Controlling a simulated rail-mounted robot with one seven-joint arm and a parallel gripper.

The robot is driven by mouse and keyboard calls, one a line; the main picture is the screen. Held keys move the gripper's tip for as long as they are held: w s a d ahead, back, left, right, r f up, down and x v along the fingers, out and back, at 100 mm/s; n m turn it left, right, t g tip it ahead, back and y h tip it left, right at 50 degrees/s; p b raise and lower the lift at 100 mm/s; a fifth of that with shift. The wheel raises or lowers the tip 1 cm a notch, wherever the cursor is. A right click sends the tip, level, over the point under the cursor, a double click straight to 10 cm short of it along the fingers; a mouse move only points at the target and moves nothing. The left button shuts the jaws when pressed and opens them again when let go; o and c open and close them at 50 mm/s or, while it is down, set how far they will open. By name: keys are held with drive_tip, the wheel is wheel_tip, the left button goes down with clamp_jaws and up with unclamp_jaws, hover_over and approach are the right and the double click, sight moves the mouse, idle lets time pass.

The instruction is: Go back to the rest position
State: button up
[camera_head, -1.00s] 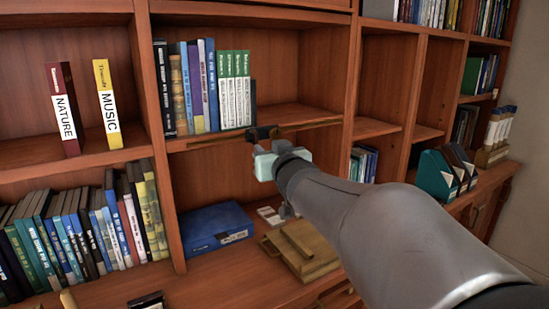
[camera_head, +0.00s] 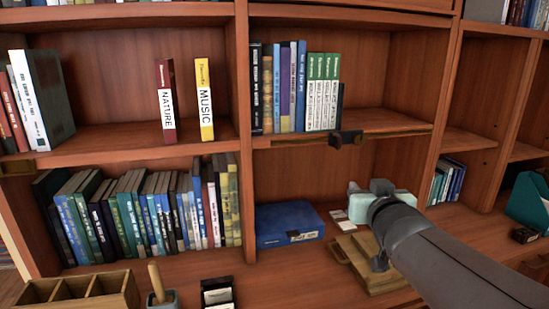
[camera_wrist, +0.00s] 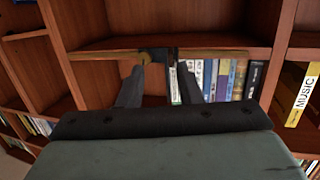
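My gripper (camera_head: 377,203) shows in the head view as a pale mint body at the end of my grey arm, in front of the lower compartment. Its fingertips are hard to make out there. My gripper appears clear of the shelf and the books.
A maroon NATURE book (camera_head: 166,101) and a yellow MUSIC book (camera_head: 204,98) stand upright on the upper shelf. A dark fitting (camera_head: 345,138) sits on a shelf edge. Below are a blue box (camera_head: 289,224), a wooden box (camera_head: 360,262) and a divided tray (camera_head: 80,290).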

drive_tip(key=s+a+f+g, duration=0.2)
drive_tip(key=s+f+g, duration=0.35)
drive_tip(key=f, duration=0.45)
drive_tip(key=s+a+f+g, duration=0.2)
drive_tip(key=s+f+g, duration=0.35)
drive_tip(key=f, duration=0.45)
drive_tip(key=s+a+f+n+g+y, duration=0.1)
drive_tip(key=s+a+f+g, duration=0.15)
drive_tip(key=s, duration=0.35)
drive_tip(key=s+a+f+g+y, duration=0.1)
drive_tip(key=s+a+f+g, duration=0.15)
drive_tip(key=s, duration=0.35)
drive_tip(key=shift+n, duration=0.3)
drive_tip(key=r+p, duration=0.2)
drive_tip(key=r, duration=0.1)
drive_tip(key=a+r+p, duration=0.1)
drive_tip(key=p, duration=0.1)
drive_tip(key=shift+w+a+r, duration=0.1)
drive_tip(key=shift+w+r, duration=0.1)
drive_tip(key=shift+w, duration=0.2)
